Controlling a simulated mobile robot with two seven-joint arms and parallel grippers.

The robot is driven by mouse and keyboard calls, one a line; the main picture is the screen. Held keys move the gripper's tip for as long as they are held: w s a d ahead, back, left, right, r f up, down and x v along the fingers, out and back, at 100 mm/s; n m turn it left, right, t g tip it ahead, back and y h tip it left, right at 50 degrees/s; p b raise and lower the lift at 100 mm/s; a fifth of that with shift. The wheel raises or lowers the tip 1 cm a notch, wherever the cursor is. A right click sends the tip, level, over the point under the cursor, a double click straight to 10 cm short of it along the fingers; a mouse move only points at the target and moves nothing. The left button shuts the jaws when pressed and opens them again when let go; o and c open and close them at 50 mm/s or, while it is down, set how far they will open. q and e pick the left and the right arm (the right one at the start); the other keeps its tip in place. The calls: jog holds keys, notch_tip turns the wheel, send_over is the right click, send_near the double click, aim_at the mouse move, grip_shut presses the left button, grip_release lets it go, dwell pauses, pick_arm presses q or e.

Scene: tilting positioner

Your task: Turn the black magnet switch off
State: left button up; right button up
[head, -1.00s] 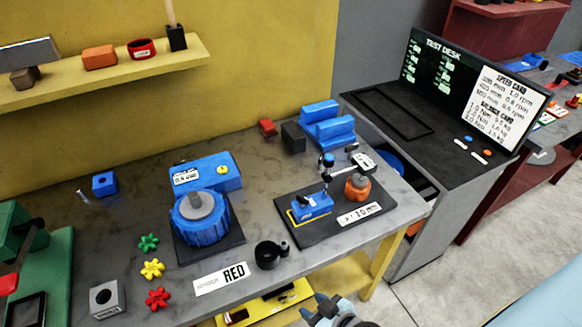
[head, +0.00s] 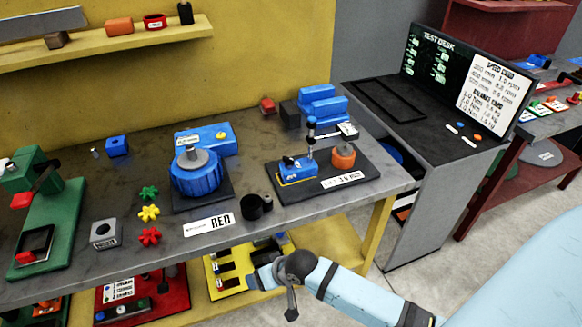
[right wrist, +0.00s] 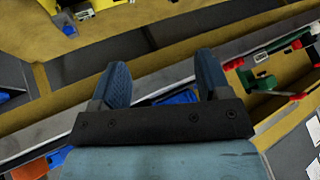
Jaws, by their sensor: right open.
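A blue magnet base (head: 296,173) with a yellow outline sits on a dark plate (head: 332,190) on the grey bench, beside an upright post and an orange knob (head: 343,156). A small black switch (head: 290,161) shows on top of the base; its setting is too small to tell. My right gripper (head: 256,279) is in front of the bench's front edge, apart from the base. In the right wrist view its two blue fingers (right wrist: 163,82) are spread with nothing between them. My left gripper is not in view.
A blue rotary positioner (head: 195,180) stands left of the base. A yellow tray (head: 228,290) is on the lower shelf behind my right gripper. A test desk (head: 425,125) stands right.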

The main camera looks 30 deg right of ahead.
jog(key=w+d+r+m+g+b, duration=0.1)
jog(key=w+d+b, duration=0.1)
jog(key=w, duration=0.2)
jog(key=w+d+r+m+g+h+b, duration=0.1)
jog(key=w+d+r+g+b, duration=0.1)
jog(key=w, duration=0.2)
jog(key=w+d+r+m+g+h+b, duration=0.1)
jog(key=w+d+m+b, duration=0.1)
jog(key=w+d, duration=0.1)
jog(key=shift+w+r+g, duration=0.15)
jog(key=shift+w+g, duration=0.25)
jog(key=shift+w, duration=0.5)
jog(key=w+d+r+m+g+h, duration=0.2)
jog(key=w+d+r+m, duration=0.4)
jog(key=w+d+r, duration=0.45)
notch_tip(320, 180, up, 9)
jog(key=m+b, duration=0.1)
jog(key=m, duration=0.2)
send_over(288, 158)
notch_tip(288, 158, down, 13)
jog(key=shift+f, duration=0.1)
jog(key=shift+c, duration=0.4)
